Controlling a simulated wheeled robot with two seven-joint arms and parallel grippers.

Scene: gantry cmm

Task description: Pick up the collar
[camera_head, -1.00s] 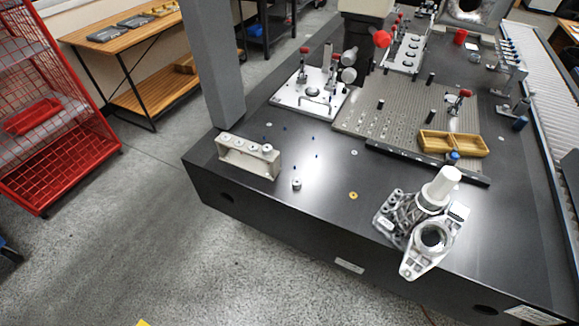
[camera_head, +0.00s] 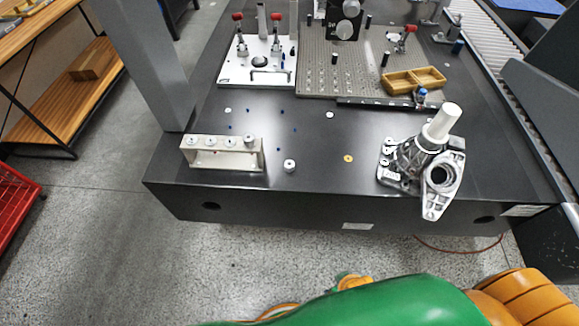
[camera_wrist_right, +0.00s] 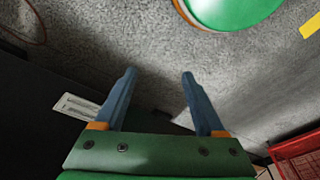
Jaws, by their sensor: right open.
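A small white round piece with a dark centre (camera_head: 289,165) stands on the dark table near its front edge; it looks like the collar. A flat brass ring (camera_head: 348,158) lies to its right, and I cannot tell for certain which of the two is the collar. In the right wrist view my right gripper (camera_wrist_right: 158,76) is open, with nothing between its two blue-grey fingers and the grey floor behind them. Its fingers do not show in the head view. My left gripper is in neither view.
A pale rack (camera_head: 222,154) with several round pieces stands left of the white piece. A metal casting (camera_head: 440,178) with a white cylinder (camera_head: 443,121) stands at the right front edge. A grey column (camera_head: 150,65) rises at the left. The tabletop between rack and casting is mostly clear.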

